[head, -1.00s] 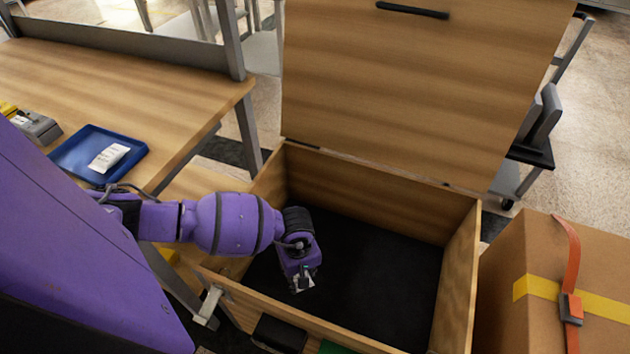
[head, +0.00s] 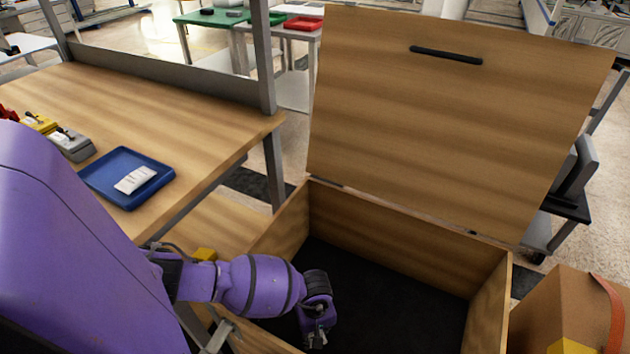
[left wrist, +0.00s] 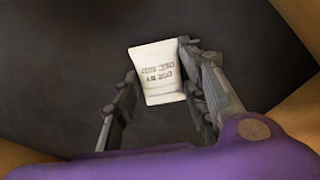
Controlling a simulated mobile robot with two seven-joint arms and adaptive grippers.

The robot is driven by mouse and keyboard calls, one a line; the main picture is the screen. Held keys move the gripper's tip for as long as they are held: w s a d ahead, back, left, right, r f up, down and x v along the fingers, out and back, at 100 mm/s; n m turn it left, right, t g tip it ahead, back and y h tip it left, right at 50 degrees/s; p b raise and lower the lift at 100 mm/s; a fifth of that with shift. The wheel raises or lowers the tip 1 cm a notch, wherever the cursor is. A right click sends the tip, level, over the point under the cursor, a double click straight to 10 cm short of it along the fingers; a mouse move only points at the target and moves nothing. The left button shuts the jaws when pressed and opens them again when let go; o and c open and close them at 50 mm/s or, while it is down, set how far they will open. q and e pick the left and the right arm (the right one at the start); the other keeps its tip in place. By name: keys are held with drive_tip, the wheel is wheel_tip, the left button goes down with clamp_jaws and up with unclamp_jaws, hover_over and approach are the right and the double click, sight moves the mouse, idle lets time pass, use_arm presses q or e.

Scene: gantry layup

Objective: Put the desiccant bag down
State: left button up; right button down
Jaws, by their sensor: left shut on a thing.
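My left gripper (head: 316,335) reaches down into a wooden crate (head: 400,220) with a dark floor. In the left wrist view the left gripper's fingers (left wrist: 158,68) are shut on the desiccant bag (left wrist: 160,82), a small white packet with dark printed text. The dark crate floor shows behind the bag; I cannot tell how far above it the bag is. In the head view the bag is hidden by the gripper and the frame's bottom edge. My right gripper is not in view.
The crate's hinged lid (head: 450,120) stands open at the back. A blue tray (head: 103,183) with a white packet (head: 135,179) lies on the wooden table (head: 165,110) at left. A cardboard box (head: 545,310) stands right of the crate. The crate floor (head: 400,310) right of my gripper is clear.

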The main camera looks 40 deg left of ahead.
use_arm(q)
drive_tip(key=o, duration=1.1)
drive_tip(key=shift+f, duration=0.1)
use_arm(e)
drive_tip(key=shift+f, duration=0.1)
use_arm(q)
drive_tip(key=shift+r, duration=0.25)
drive_tip(key=shift+r+p, duration=1.35)
drive_tip(key=shift+r, duration=4.6)
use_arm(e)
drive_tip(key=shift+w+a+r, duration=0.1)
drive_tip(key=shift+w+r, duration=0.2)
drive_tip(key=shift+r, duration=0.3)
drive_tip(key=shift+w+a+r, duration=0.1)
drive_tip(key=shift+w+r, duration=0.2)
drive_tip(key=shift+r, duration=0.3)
